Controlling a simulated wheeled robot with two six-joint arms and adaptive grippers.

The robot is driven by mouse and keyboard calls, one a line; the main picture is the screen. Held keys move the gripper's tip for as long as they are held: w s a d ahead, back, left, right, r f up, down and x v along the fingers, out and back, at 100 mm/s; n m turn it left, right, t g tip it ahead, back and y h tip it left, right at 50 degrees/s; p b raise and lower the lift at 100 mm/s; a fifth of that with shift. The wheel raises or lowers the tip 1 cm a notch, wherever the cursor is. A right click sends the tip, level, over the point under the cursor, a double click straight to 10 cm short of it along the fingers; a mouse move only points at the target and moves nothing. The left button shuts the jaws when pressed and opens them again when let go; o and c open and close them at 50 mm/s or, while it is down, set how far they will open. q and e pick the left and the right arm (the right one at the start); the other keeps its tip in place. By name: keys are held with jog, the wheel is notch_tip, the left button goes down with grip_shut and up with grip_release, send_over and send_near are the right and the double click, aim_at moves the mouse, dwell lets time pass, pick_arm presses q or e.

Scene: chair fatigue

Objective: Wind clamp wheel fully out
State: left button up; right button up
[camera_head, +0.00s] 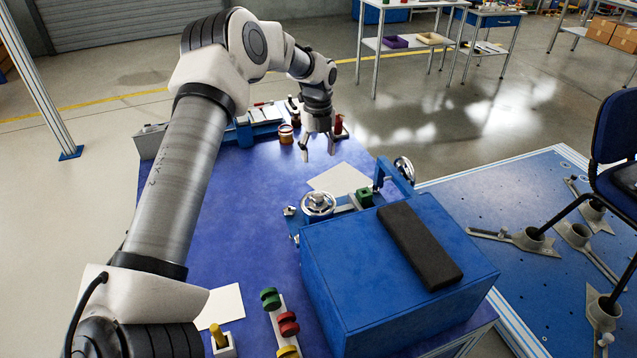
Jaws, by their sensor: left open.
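Two silver handwheels show on a blue fixture (345,208) behind a large blue box. One handwheel (318,203) lies nearly flat at the fixture's left end. The other handwheel (404,169) stands nearly upright on a blue bracket at the right. I cannot tell from this view which is the clamp wheel. My left gripper (319,154) points down with its fingers apart and empty. It appears beyond the flat wheel, above the far part of the blue table, apart from both wheels. My right gripper is not in view.
The blue box (345,285) carries a black pad (419,246). A white sheet (340,179) lies by the fixture. Jars (286,134) and a blue-grey device stand at the table's far edge. Coloured knobs (288,324) stand in front. A chair (615,150) is at right.

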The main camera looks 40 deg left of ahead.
pick_arm(q)
jog(key=b, duration=0.6)
send_over(318, 196)
notch_tip(318, 196, down, 9)
jog(key=shift+r, duration=0.1)
jog(key=shift+b, duration=0.3)
notch_tip(318, 196, down, 8)
jog(key=shift+r, duration=0.2)
jog(key=c, duration=1.1)
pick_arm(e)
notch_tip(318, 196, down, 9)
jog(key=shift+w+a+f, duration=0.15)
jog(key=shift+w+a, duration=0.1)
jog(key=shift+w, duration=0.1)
